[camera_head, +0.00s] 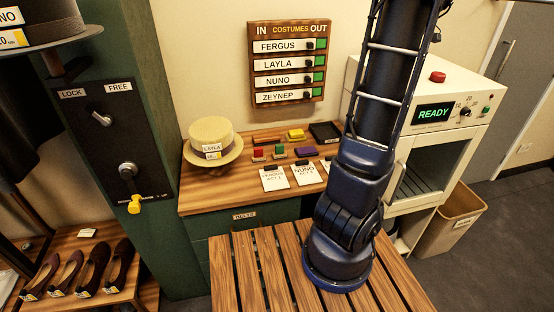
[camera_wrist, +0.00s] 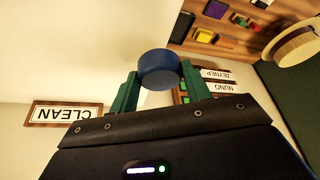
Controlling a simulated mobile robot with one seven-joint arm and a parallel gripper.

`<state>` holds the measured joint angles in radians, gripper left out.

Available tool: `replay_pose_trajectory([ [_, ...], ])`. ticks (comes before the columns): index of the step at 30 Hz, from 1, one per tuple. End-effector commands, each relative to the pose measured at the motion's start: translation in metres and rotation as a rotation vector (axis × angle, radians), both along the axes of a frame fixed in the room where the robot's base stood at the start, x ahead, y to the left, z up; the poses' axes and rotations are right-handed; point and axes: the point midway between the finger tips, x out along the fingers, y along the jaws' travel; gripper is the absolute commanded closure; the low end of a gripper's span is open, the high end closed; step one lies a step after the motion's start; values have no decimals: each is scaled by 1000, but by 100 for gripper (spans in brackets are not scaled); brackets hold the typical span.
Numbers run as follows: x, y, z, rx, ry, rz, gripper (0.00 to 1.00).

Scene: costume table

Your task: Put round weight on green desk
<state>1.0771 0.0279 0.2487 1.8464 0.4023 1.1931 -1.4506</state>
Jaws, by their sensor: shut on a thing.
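The round weight (camera_wrist: 160,68), a dark blue cylinder, is held between the green fingertips of my gripper (camera_wrist: 160,85) in the wrist view. My gripper is shut on it, and it is in the air. The green desk (camera_head: 215,198) has a wooden top and green front in the head view. Its top also shows at the upper right of the wrist view (camera_wrist: 268,10), apart from the weight. My gripper and the weight are out of the head view; only my arm shows there, covering part of the desk's right side.
A straw hat (camera_head: 211,135) stands on the desk's left. Small coloured blocks, a dark tray (camera_head: 324,132) and white cards (camera_head: 275,179) lie on its middle and right. The front left strip is bare. A white machine (camera_head: 450,120) stands right of the desk, beside a bin (camera_head: 452,222).

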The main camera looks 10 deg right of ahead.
Motion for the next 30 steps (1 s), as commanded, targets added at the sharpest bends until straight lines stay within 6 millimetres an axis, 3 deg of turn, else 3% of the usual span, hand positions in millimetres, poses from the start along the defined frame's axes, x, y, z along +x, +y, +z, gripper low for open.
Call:
replay_pose_trajectory([
  [1,9,21,1,0,0,65,90],
  [6,32,90,0,0,0,290,90],
  [15,46,170,-2,0,0,550,90],
  [23,49,218,-5,0,0,702,90],
  [30,48,214,-57,3,2,691,90],
])
